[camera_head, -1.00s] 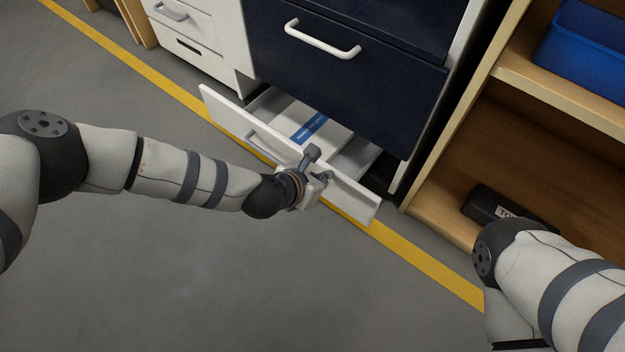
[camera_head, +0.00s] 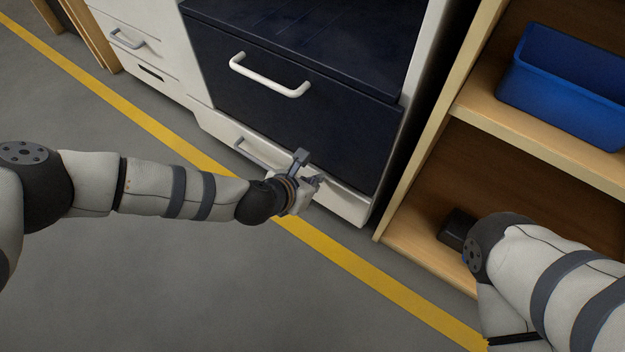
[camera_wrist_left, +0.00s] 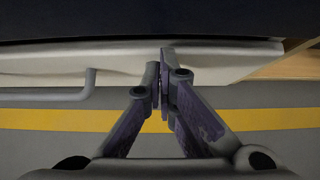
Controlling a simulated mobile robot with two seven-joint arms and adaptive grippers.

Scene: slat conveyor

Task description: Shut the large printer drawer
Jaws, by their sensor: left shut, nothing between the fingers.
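The large printer drawer (camera_head: 347,204) is the low white front with a grey handle (camera_head: 250,152) under the dark panel. Its inside no longer shows, and its front looks flush or nearly flush with the printer. My left gripper (camera_head: 310,170) is shut and empty at the drawer front, right of the handle. In the left wrist view the shut fingertips (camera_wrist_left: 161,72) overlap the white drawer front (camera_wrist_left: 225,62) and seem to touch it, with the handle (camera_wrist_left: 88,85) to their left. My right gripper is out of view.
The dark upper panel (camera_head: 300,120) has a white handle (camera_head: 268,80). A wooden shelf (camera_head: 530,148) with a blue bin (camera_head: 560,85) stands at the right. A dark object (camera_head: 455,228) lies on its lower board. A yellow line (camera_head: 350,262) crosses the clear floor.

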